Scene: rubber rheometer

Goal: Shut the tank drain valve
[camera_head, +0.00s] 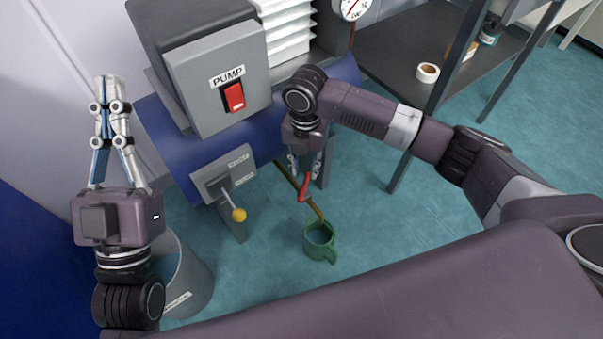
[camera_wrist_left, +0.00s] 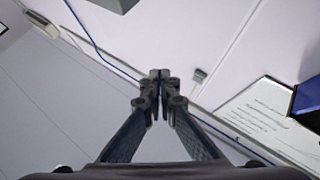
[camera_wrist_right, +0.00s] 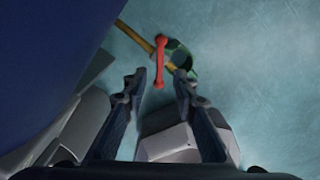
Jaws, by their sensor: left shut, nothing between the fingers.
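The drain valve's red lever (camera_head: 303,188) sits on a thin brass-coloured pipe (camera_head: 285,174) below the blue tank (camera_head: 262,130). My right gripper (camera_head: 305,172) points down at the lever with its fingers apart. My left gripper (camera_head: 110,82) points up at the left, shut and empty, far from the valve. It also shows shut in the left wrist view (camera_wrist_left: 159,80).
A green jug (camera_head: 320,252) stands on the floor under the pipe's end. A yellow-knobbed lever (camera_head: 238,214) juts out left of the valve. A grey PUMP box (camera_head: 220,90) with a red switch stands above the tank. A grey bin (camera_head: 190,285) stands at lower left.

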